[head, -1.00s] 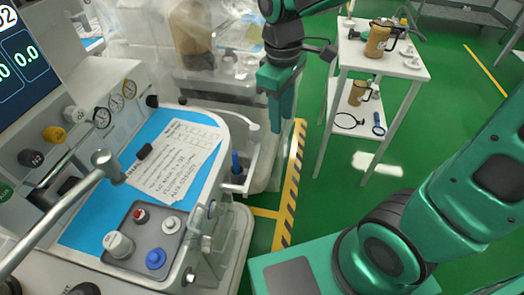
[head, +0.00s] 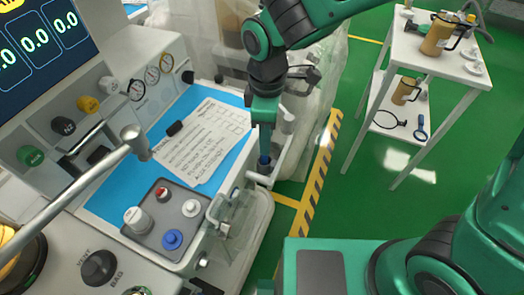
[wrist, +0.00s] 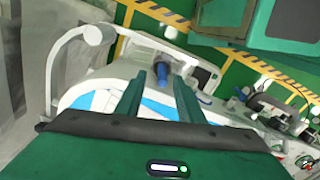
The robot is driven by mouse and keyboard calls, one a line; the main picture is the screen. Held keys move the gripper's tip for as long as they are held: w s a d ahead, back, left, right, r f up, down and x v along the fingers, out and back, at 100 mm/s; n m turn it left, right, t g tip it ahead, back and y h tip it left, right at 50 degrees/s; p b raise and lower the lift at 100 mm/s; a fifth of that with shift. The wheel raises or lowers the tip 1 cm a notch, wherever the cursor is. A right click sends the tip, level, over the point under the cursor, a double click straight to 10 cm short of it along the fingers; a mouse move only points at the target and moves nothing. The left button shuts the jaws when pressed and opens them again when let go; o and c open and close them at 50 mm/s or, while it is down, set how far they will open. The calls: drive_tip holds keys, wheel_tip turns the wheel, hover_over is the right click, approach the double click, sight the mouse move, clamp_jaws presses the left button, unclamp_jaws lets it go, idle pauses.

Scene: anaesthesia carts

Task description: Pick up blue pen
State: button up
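The blue pen (head: 264,161) stands in a small white holder (head: 261,179) on the right side of the anaesthesia machine. In the head view, my gripper (head: 263,150) points down right over it and hides its upper part. In the wrist view, the blue pen (wrist: 161,78) shows in the gap between the two green fingertips of my gripper (wrist: 159,74). The fingers are apart, with space on both sides of the pen. I cannot tell how far down the pen they reach.
A blue work surface (head: 150,150) holds a written sheet (head: 203,140) and a grey tray (head: 150,237) with knobs. A white rail and clear plastic cover lie close to my gripper. A white trolley (head: 408,45) with brown jugs stands at the right.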

drive_tip(key=shift+a+f, duration=0.2)
drive_tip(key=shift+f, duration=2.4)
clamp_jaws()
